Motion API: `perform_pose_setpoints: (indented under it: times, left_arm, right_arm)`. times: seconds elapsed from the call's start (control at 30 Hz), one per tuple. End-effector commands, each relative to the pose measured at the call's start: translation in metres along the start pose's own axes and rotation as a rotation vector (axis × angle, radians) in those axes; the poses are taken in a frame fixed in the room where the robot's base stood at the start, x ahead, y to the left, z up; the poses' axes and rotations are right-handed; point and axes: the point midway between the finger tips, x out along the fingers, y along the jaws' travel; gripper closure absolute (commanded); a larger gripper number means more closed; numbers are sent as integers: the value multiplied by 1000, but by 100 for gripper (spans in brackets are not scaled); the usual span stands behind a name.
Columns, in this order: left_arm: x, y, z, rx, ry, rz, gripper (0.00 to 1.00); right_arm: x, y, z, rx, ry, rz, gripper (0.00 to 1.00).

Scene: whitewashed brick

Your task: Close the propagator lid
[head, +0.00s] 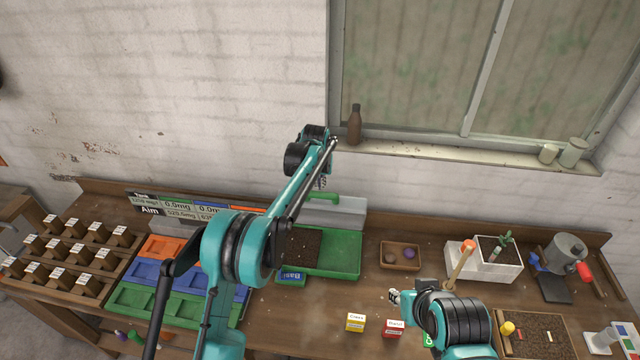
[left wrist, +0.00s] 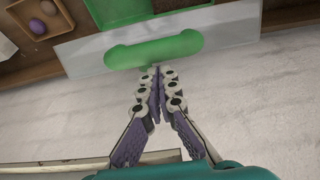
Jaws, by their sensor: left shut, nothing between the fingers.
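The propagator's green tray (head: 343,254) sits on the bench with dark soil in its left part. Its pale grey lid (head: 351,213) stands raised behind the tray, with a green handle (head: 327,196) along it. The left wrist view shows the handle (left wrist: 153,50) and the lid (left wrist: 85,58) too. My left gripper (head: 321,184) is at the handle from the wall side, partly hidden by its own arm. Its fingers (left wrist: 157,72) are together and empty, with the tips at the handle's edge; contact is unclear. My right gripper (head: 398,298) hovers over the bench at right, its jaws unclear.
A wooden tray with two round things (head: 401,255) stands right of the propagator. A white planter (head: 485,262) is further right. Small yellow (head: 355,322) and red (head: 394,328) packets lie in front. Coloured trays (head: 165,272) are at left. The wall and window sill (head: 460,150) are close behind.

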Motion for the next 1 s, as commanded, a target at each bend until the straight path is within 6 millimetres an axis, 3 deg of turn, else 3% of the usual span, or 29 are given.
perform_pose_setpoints:
  times: [0.27,0.47,0.77,1.0]
  left_arm:
    - [0,0,4,0,11,0,100]
    - [0,0,20,0,61,1,100]
    - [2,0,67,1,220,1,100]
    - [14,0,122,1,407,2,100]
  right_arm:
    - [3,0,2,0,0,0,68]
    - [15,0,11,0,0,0,68]
    - [49,0,35,0,0,0,68]
    - [87,0,62,0,0,0,68]
